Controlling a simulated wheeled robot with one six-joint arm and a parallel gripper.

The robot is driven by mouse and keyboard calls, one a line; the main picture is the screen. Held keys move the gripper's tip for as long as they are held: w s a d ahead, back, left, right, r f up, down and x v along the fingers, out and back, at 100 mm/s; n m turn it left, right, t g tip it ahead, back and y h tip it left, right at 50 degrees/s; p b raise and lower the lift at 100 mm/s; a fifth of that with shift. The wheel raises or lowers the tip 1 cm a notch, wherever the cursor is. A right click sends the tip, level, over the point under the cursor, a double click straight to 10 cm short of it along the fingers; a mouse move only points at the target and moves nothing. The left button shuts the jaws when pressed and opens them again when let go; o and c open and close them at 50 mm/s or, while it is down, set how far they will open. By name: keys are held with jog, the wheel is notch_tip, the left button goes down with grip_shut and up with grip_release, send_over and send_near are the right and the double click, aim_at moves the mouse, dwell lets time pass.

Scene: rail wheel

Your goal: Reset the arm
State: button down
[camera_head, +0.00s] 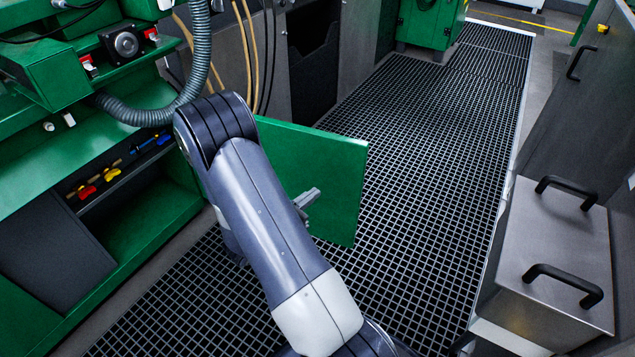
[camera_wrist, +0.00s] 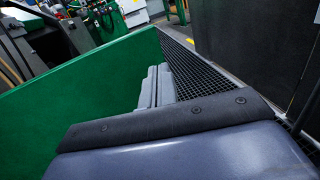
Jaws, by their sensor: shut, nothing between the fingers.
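My arm reaches up from the bottom of the head view and bends over at the left. My gripper (camera_head: 308,198) shows only in part past the arm's edge, in front of an open green door (camera_head: 335,165). In the wrist view my gripper (camera_wrist: 155,88) has its two grey fingers together with nothing between them. The green door (camera_wrist: 80,95) fills the left of that view, beside the fingers. Whether the fingers touch the door I cannot tell. My own arm link covers the bottom of the wrist view.
A green machine cabinet with an open shelf (camera_head: 150,215) holding colored-handled tools (camera_head: 85,190) stands at left. A grey hose (camera_head: 200,60) hangs near my arm's bend. A metal box with black handles (camera_head: 555,240) stands at right. The black grating floor (camera_head: 430,130) between is clear.

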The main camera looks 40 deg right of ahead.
jog(key=a, duration=0.1)
jog(key=s+a, duration=0.1)
jog(key=shift+s+a, duration=0.3)
jog(key=shift+a, duration=0.1)
